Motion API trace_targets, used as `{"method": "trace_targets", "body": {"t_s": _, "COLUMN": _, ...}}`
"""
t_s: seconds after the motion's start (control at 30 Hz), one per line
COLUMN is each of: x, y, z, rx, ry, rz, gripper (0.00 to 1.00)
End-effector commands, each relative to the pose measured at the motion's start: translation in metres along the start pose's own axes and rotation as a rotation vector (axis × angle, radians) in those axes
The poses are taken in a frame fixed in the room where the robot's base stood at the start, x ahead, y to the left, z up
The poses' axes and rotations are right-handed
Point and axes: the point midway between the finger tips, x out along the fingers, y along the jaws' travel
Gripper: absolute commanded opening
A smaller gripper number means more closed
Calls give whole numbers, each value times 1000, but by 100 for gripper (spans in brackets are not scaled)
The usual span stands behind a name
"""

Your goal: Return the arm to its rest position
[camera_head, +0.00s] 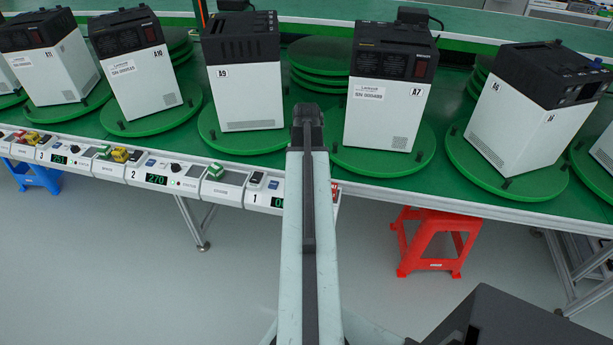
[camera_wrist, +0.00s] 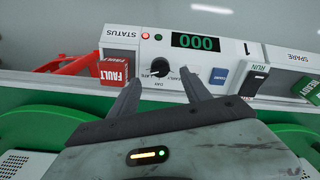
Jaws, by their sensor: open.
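My arm (camera_head: 308,230) stretches forward from the bottom middle of the head view, up to the edge of the green line. Its end hides part of the control panel marked 1 there. In the wrist view, my gripper (camera_wrist: 163,84) is open, with its two dark fingers apart and nothing held between them. The fingers point at the panel (camera_wrist: 224,65), over its black knob (camera_wrist: 162,73). Contact with the knob cannot be told. My gripper's fingers do not show in the head view.
White-and-black machines, such as A9 (camera_head: 248,90) and A7 (camera_head: 385,110), stand on green turntables close around the arm's end. The wrist view shows a red FAULT block (camera_wrist: 112,69), a blue button (camera_wrist: 219,76) and a RUN switch (camera_wrist: 254,78). A red stool (camera_head: 434,240) stands below.

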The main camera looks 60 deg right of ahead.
Motion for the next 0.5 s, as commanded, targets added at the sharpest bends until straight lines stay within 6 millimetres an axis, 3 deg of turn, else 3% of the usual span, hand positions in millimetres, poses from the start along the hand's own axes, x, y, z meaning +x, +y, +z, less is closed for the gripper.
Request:
{"method": "trace_targets", "body": {"t_s": 0.03, "x": -18, "y": 0, "z": 0, "rx": 0, "ry": 0, "rz": 0, "gripper": 56}}
{"method": "trace_targets", "body": {"t_s": 0.1, "x": -24, "y": 0, "z": 0, "rx": 0, "ry": 0, "rz": 0, "gripper": 56}}
{"method": "trace_targets", "body": {"t_s": 0.5, "x": -22, "y": 0, "z": 0, "rx": 1, "ry": 0, "rz": 0, "gripper": 56}}
